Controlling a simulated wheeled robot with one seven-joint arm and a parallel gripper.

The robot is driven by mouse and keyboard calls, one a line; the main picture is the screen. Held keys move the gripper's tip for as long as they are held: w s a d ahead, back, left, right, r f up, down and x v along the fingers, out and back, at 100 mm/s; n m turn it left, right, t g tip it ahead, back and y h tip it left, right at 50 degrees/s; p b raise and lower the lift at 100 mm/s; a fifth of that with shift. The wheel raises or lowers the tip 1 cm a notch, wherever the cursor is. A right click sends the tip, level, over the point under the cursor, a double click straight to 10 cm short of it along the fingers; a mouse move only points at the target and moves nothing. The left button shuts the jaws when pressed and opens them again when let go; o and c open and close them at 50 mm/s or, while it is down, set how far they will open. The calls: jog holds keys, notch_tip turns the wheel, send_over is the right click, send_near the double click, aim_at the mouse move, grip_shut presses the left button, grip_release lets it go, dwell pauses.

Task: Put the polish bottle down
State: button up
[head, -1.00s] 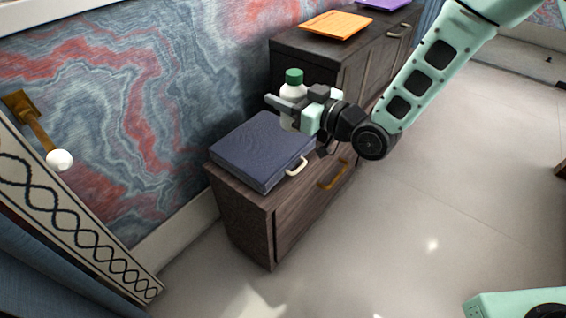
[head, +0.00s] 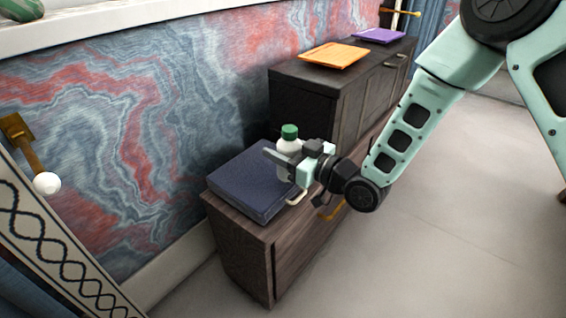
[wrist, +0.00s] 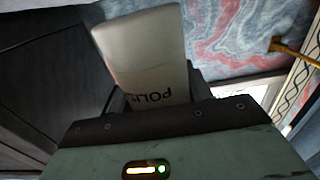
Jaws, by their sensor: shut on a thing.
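The polish bottle (head: 289,146) is white with a green cap and stands upright in my gripper (head: 285,158). My gripper is shut on it, above or at the right part of the dark blue case on the low cabinet. I cannot tell whether the bottle's base touches anything, as the fingers hide its lower part. In the wrist view the bottle (wrist: 145,50) fills the middle, with part of its "POLISH" lettering showing near the jaws.
The dark blue case (head: 245,180) with a pale handle lies on the low wooden cabinet (head: 235,240). A taller dark cabinet (head: 300,95) behind it bears an orange folder (head: 333,56) and a purple folder (head: 379,36). Open floor lies to the right.

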jog(key=shift+f, duration=1.35)
jog(key=shift+f+b, duration=0.15)
jog(key=shift+b, duration=0.25)
jog(key=o, duration=1.2)
